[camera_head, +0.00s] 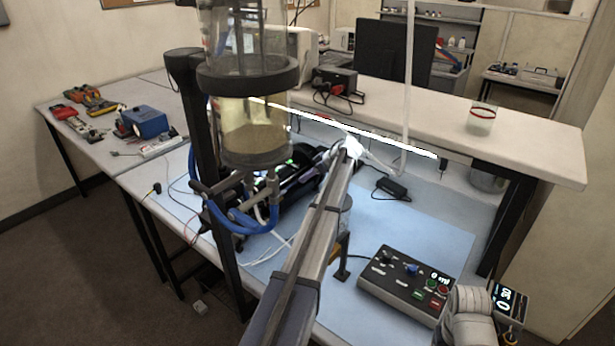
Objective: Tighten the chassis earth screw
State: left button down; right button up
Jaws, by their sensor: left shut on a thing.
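My left arm rises from the bottom middle, and its gripper (351,148) is at the far end, over the back of the blue mat. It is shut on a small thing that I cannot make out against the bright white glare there. A sealed clear cylinder (255,135) with yellowish liquid stands upright left of the arm, held by a dark ring and post. A dark unit (300,183) with green lights lies behind and below it, partly hidden by the cylinder and the arm. I cannot make out the chassis earth screw. My right gripper is not recognisable in view.
A control box (405,283) with knobs and a display sits front right on the blue mat (425,228). Blue hoses (235,228) hang below the cylinder. A raised shelf (400,122) holds a glass jar (481,120). A blue device (143,122) and tools lie far left.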

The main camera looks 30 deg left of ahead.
pick_arm(q)
jog(key=shift+s+m+t, duration=0.25)
jog(key=shift+m+t, duration=0.15)
jog(key=shift+m, duration=0.1)
jog(key=shift+w+m, duration=0.1)
jog(key=shift+m, duration=0.2)
jog(key=c, duration=0.8)
grip_release()
jog(key=shift+c, duration=0.2)
